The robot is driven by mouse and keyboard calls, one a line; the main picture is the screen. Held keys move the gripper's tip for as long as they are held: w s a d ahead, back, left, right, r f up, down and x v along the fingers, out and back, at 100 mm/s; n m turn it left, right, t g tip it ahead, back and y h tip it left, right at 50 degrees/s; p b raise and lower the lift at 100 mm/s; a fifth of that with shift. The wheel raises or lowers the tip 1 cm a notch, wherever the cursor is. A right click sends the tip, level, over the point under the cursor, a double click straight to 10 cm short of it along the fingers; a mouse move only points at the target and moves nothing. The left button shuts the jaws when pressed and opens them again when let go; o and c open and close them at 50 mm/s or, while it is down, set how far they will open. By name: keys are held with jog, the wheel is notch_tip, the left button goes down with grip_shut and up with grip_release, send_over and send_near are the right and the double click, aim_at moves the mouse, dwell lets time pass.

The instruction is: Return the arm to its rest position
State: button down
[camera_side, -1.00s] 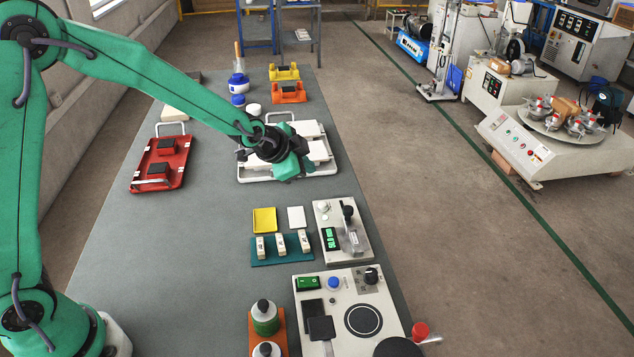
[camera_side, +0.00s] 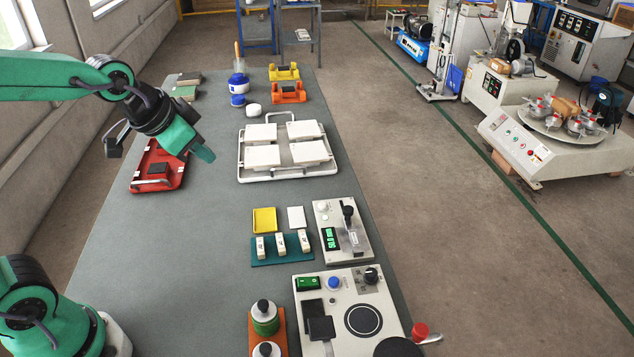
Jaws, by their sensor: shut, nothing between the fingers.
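My gripper (camera_side: 206,152) is at the end of the green arm, raised above the left part of the grey table (camera_side: 160,255). It is shut and empty. It hangs above and to the right of the red tray (camera_side: 178,181), and my wrist hides part of that tray. A dark block (camera_side: 157,168) shows in the red tray. The lower part of my arm shows at the bottom left.
A white tray (camera_side: 243,172) holds several white tiles, right of my gripper. Yellow and orange holders (camera_side: 289,92) and a blue-white jar (camera_side: 239,87) stand behind. A thickness gauge (camera_side: 328,215), a control panel (camera_side: 345,285) and bottles (camera_side: 265,318) stand at front right. The table's left front is clear.

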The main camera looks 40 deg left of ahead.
jog(key=s+a+n+g, duration=0.1)
jog(key=s+n, duration=0.2)
jog(key=s, duration=0.8)
jog(key=shift+a, duration=0.35)
